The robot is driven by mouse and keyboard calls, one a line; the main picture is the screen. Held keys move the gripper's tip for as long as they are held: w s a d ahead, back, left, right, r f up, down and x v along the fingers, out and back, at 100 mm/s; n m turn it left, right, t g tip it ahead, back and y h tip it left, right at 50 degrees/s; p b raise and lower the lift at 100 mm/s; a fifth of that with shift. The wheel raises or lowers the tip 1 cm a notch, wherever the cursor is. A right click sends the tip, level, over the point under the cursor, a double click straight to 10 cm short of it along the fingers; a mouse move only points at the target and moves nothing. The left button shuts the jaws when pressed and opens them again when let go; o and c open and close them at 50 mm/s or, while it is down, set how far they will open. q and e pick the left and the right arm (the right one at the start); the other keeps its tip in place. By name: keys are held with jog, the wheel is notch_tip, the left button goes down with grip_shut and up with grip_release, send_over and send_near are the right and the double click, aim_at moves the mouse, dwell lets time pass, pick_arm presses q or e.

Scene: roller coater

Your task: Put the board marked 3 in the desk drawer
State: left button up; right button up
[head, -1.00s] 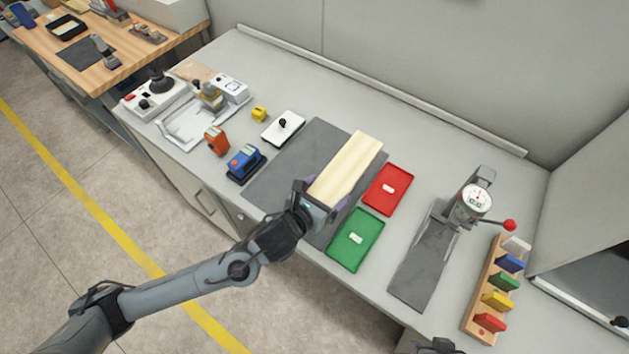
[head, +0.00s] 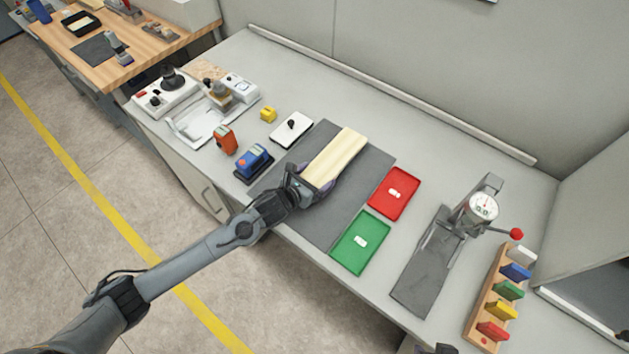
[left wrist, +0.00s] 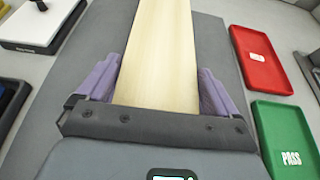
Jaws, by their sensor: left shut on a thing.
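A pale wooden board (head: 335,156) lies over the dark grey mat (head: 349,212) on the desk. My left gripper (head: 312,184) is shut on the near end of the board. In the left wrist view the board (left wrist: 162,50) runs straight away from me between the two purple finger pads. No number shows on the board's visible face. I cannot tell whether it touches the mat or is slightly above it. My right gripper is not clearly in view.
A red tray (head: 381,207) and a green tray (head: 347,257) marked PASS lie right of the mat. A dial gauge stand (head: 421,281) and a rack of coloured blocks (head: 474,335) are further right. A blue device (head: 254,160) and orange device (head: 226,140) stand to the left.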

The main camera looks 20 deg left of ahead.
pick_arm(q)
jog(key=shift+f, duration=1.1)
jog(key=shift+f, duration=0.15)
jog(key=o, duration=0.8)
jog(key=shift+o, duration=0.2)
jog(key=v, duration=1.2)
